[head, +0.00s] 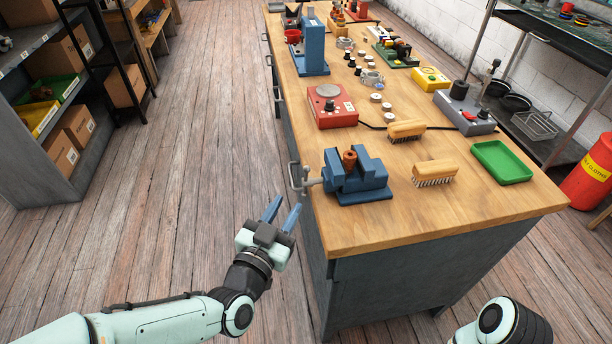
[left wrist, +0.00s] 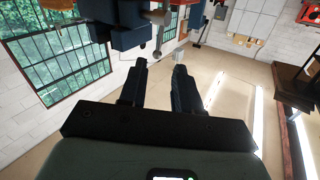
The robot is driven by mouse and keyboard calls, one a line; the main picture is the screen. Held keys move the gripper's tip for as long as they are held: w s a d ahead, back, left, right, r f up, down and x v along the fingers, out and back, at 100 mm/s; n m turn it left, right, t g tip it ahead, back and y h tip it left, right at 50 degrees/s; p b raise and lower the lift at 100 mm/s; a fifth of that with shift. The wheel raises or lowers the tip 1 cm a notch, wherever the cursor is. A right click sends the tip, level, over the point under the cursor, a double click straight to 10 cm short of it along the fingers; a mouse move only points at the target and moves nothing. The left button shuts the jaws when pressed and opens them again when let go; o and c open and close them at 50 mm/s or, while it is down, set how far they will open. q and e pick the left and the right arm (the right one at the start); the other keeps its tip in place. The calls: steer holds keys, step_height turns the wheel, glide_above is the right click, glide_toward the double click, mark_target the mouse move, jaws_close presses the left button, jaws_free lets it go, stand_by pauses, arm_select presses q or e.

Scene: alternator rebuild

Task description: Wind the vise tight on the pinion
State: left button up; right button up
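The blue vise (head: 358,187) sits at the front left corner of the wooden bench. The brown pinion (head: 349,158) stands upright between its jaws; I cannot tell whether both jaws touch it. The vise's grey screw and handle (head: 305,182) stick out to the left past the bench edge. My left gripper (head: 281,211) is open and empty, below and left of the handle, apart from it. In the left wrist view the vise (left wrist: 122,38) and its handle (left wrist: 158,18) show beyond the open fingers (left wrist: 160,75). My right gripper is out of view.
Two wooden brushes (head: 435,174) and a green tray (head: 503,162) lie right of the vise. A red device (head: 331,107) stands behind it. The bench's left side has drawer handles. The floor left of the bench is clear up to the shelves (head: 50,100).

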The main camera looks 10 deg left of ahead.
mark_target(306, 180)
arm_select(q)
steer(key=x, duration=1.1)
steer(key=shift+w+d, duration=0.1)
jaws_close()
